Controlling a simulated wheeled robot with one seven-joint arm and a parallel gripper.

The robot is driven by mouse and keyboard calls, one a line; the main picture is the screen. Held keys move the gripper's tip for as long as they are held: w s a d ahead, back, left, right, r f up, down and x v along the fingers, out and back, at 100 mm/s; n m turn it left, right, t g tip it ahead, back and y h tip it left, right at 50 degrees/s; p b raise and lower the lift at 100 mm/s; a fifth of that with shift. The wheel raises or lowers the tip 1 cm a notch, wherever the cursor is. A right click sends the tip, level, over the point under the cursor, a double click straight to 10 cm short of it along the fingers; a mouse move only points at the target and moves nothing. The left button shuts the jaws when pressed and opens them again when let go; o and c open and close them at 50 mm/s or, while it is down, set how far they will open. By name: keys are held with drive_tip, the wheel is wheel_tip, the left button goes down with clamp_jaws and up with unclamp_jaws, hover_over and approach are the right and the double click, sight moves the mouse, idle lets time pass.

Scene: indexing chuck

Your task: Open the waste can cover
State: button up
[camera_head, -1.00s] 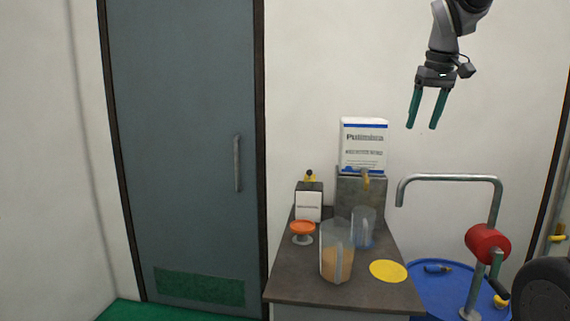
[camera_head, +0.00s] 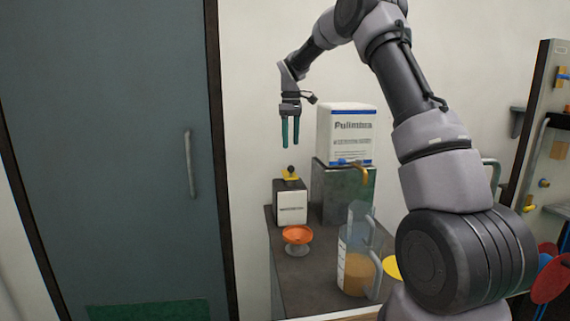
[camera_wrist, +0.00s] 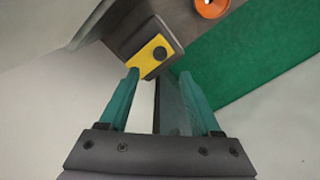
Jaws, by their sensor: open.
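A small dark box with a white front panel (camera_head: 291,207), which looks like the waste can, stands at the back left of the counter. A yellow piece with a black knob (camera_head: 291,176) sits on its top; in the wrist view this yellow piece (camera_wrist: 148,60) lies just beyond my fingertips. Whether it is the cover's handle I cannot tell for sure. My gripper (camera_head: 290,146) points down with its green fingers open and empty, apart from and just above the knob. The fingers also show in the wrist view (camera_wrist: 159,73).
An orange dish (camera_head: 297,236) stands in front of the box, and a clear jug (camera_head: 355,270) with tan contents to its right. A white carton (camera_head: 345,135) rests on a grey block behind. A door (camera_head: 115,150) is at left. My arm hides part of the right side.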

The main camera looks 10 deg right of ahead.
sight(289, 169)
wheel_tip(289, 169, down, 9)
idle(0.3)
clamp_jaws()
idle(1.4)
